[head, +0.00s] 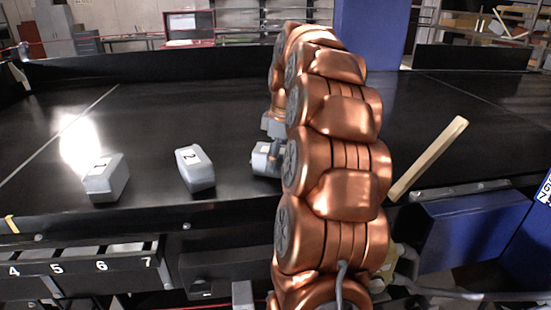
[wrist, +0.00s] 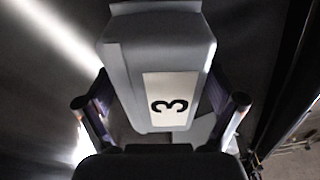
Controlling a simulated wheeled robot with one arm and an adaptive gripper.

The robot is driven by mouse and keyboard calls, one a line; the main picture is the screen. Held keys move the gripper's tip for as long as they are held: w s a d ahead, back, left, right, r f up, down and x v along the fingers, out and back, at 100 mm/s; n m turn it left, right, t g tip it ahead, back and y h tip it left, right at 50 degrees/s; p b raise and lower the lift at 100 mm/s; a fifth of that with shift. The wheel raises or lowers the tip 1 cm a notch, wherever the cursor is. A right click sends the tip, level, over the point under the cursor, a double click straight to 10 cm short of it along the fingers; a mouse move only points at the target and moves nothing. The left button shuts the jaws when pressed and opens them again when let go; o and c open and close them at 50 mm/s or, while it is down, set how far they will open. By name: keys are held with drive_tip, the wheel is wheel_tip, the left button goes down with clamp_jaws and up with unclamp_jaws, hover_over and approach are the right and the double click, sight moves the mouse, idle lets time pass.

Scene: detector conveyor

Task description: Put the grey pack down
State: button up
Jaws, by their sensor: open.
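A grey pack (wrist: 157,60) with a white label reading 3 fills the middle of the wrist view. My gripper (wrist: 160,92) is open, with one dark finger on each side of this pack. The fingertips are close to its sides; I cannot tell whether they touch. In the head view, part of a grey pack (head: 264,158) shows at the end of my arm, low over or on the black belt. My copper arm hides the rest of it and most of my gripper.
Two other grey packs lie on the black conveyor (head: 150,120) to the left: one labelled 2 (head: 196,170) and one farther left (head: 107,179). Numbered slots (head: 80,266) line the front left. The belt behind the packs is clear.

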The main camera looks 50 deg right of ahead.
sight(282, 150)
drive_tip(key=shift+r, duration=0.2)
drive_tip(key=shift+s+d+r+b, duration=0.15)
drive_tip(key=shift+r+b, duration=0.25)
drive_tip(key=shift+r, duration=0.65)
drive_tip(key=shift+s+d+r+b, duration=0.15)
drive_tip(key=shift+r+b, duration=0.25)
drive_tip(key=shift+r, duration=0.65)
wheel_tip(282, 150, up, 3)
drive_tip(key=shift+s+f+p, duration=0.1)
drive_tip(key=shift+s+p, duration=0.05)
drive_tip(key=shift+p, duration=0.25)
drive_tip(key=r+p, duration=0.4)
drive_tip(key=shift+s+d+r+p, duration=0.2)
drive_tip(key=shift+s+r+p, duration=0.1)
drive_tip(key=shift+s+r, duration=0.1)
